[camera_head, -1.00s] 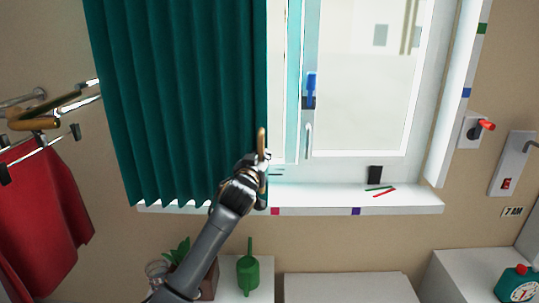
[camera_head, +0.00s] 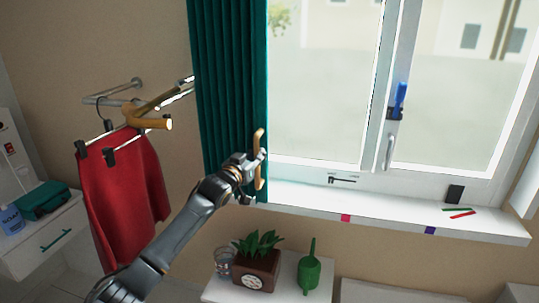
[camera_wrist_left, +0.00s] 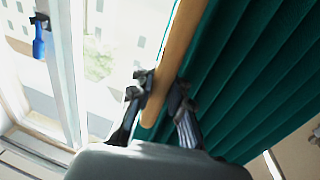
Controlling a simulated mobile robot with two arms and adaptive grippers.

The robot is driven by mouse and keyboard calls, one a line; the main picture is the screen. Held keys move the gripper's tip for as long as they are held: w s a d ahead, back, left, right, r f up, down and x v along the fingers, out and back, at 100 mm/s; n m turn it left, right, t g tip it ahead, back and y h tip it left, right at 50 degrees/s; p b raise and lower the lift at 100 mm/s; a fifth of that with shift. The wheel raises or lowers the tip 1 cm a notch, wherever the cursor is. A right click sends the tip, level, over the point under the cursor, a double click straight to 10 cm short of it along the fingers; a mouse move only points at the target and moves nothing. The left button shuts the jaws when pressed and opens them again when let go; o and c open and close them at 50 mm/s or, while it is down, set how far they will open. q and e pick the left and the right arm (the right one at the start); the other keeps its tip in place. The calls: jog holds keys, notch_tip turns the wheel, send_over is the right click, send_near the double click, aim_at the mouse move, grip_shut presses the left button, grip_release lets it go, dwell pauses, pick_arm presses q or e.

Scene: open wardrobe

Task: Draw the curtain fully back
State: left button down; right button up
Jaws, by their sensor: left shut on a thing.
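The dark green curtain (camera_head: 228,85) hangs in tight folds over the left edge of the window, and most of the glass is bare. A wooden handle (camera_head: 259,180) stands upright along the curtain's right edge. My left gripper (camera_head: 256,160) is shut on this handle. In the left wrist view, the handle (camera_wrist_left: 176,60) runs between the two fingers (camera_wrist_left: 157,100), with the green curtain (camera_wrist_left: 250,75) to its right. The window (camera_head: 320,90) has a blue-gripped latch (camera_head: 398,100). My right gripper is not in view.
A red garment (camera_head: 120,180) hangs from a rail left of the curtain. Below the sill (camera_head: 390,215), a potted plant (camera_head: 257,262), a glass and a green watering can (camera_head: 310,270) stand on a white surface.

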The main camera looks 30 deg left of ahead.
pick_arm(q)
jog(key=shift+s+a+f, duration=0.1)
jog(key=shift+a+f, duration=0.05)
jog(key=shift+f, duration=0.4)
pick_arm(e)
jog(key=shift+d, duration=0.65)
pick_arm(q)
jog(key=c, duration=1.7)
grip_release()
jog(key=shift+c, duration=0.2)
jog(key=o, duration=0.3)
jog(key=shift+s+a+r, duration=0.1)
jog(key=shift+s+a, duration=0.05)
jog(key=shift+o, duration=0.8)
jog(key=shift+s+a+r, duration=0.15)
jog(key=shift+s+r, duration=0.1)
jog(key=shift+r, duration=0.05)
jog(key=s+d, duration=0.1)
jog(key=s, duration=1.1)
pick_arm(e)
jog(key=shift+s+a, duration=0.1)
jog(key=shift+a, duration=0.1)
